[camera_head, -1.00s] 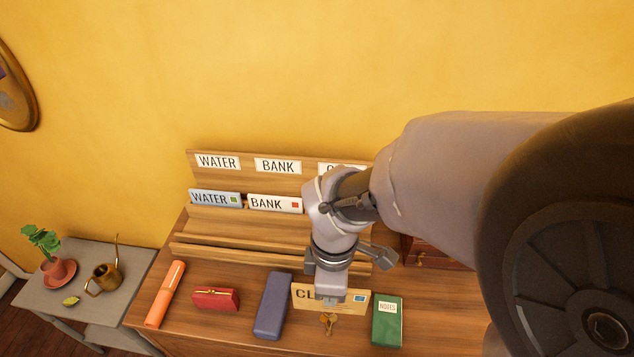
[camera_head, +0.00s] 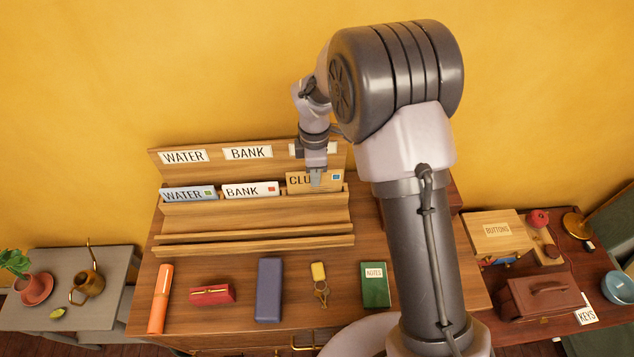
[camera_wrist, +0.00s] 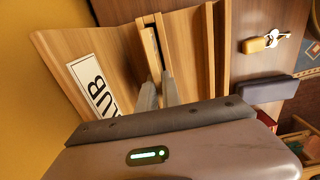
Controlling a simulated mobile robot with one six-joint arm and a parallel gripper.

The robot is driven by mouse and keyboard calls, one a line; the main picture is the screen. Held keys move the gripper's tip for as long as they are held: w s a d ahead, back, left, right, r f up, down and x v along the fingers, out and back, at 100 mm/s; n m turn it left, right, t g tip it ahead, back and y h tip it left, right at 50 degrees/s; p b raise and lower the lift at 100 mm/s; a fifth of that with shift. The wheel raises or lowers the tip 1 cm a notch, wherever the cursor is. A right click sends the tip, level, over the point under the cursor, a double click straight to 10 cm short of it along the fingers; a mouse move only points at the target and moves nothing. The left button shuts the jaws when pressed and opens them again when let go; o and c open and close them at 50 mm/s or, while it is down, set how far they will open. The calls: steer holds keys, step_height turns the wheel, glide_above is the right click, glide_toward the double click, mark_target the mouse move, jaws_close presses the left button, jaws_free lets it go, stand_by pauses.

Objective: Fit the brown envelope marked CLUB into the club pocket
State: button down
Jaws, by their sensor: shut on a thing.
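The brown envelope marked CLUB (camera_head: 299,187) stands roughly upright at the right end of the wooden rack (camera_head: 255,209). My gripper (camera_head: 317,182) is shut on its upper part, covering the last letter. The envelope is at the club pocket, below the CLUB label, which my arm mostly hides; "UB" of this label (camera_wrist: 93,86) shows in the wrist view. The envelope's lower edge meets the rack's front ledge, and its top stands higher than its neighbours'. I cannot tell how deep it sits. In the wrist view my fingers (camera_wrist: 158,92) point at the narrow slot (camera_wrist: 153,47).
The blue WATER envelope (camera_head: 188,194) and white BANK envelope (camera_head: 250,190) stand in the pockets to the left. An orange roll (camera_head: 160,298), red purse (camera_head: 212,294), purple case (camera_head: 269,290), keys (camera_head: 321,289) and green notebook (camera_head: 375,286) lie in front.

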steer(key=shift+f, duration=1.55)
steer(key=shift+s+f, duration=0.1)
steer(key=shift+f, duration=0.1)
steer(key=c, duration=1.5)
jaws_free()
steer(key=shift+c, duration=0.2)
steer(key=shift+r, duration=0.1)
